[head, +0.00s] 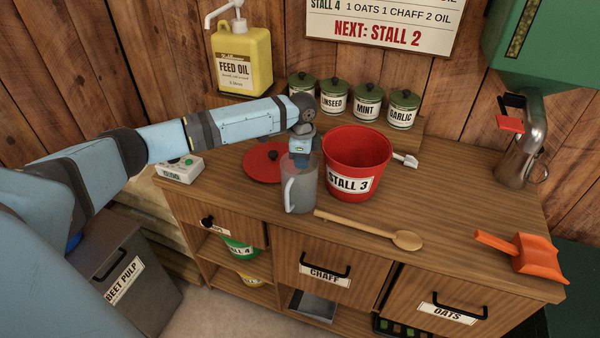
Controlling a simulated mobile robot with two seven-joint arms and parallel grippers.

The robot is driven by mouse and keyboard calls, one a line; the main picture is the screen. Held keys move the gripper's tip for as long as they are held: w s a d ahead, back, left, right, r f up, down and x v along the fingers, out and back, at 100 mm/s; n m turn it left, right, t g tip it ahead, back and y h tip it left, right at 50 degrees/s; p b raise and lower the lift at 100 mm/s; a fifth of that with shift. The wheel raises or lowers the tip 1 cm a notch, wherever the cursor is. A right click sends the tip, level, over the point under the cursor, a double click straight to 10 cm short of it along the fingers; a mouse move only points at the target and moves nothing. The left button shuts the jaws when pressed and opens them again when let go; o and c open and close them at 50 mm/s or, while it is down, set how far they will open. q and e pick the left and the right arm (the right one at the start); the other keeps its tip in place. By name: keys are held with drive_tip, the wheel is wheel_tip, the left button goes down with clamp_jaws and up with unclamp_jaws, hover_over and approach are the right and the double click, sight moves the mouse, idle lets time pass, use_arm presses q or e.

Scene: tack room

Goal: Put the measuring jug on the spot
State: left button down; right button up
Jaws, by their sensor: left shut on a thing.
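The measuring jug (301,190) is a grey translucent vessel with a pale handle on its left side. It is upright, just left of the red STALL 3 bucket (357,158), over the front part of the counter. My left gripper (301,158) reaches down from above and is shut on the jug at its rim. The fingertips are partly hidden in the jug. I cannot tell whether the jug's base touches the counter. No marked spot can be made out on the counter. My right gripper is not in view.
A red lid (262,163) lies behind the jug. A wooden spoon (370,230), an orange scoop (523,255) and a metal jug (522,150) are to the right. Several green-lidded canisters (334,98) stand at the back. Bare counter (450,200) lies between bucket and scoop.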

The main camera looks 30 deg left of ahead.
use_arm(q)
wheel_tip(320, 180, up, 20)
drive_tip(key=s+d+f+n+p, duration=0.2)
drive_tip(key=s+d+n+p, duration=0.3)
drive_tip(key=s+d+n, duration=0.1)
drive_tip(key=s+d+f+n+p, duration=0.3)
drive_tip(key=s+d+n+p, duration=0.2)
drive_tip(key=s+d, duration=0.3)
drive_tip(key=shift+s+d+f+n, duration=0.2)
drive_tip(key=shift+s+n, duration=0.7)
drive_tip(key=shift+s, duration=0.25)
drive_tip(key=shift+a, duration=0.1)
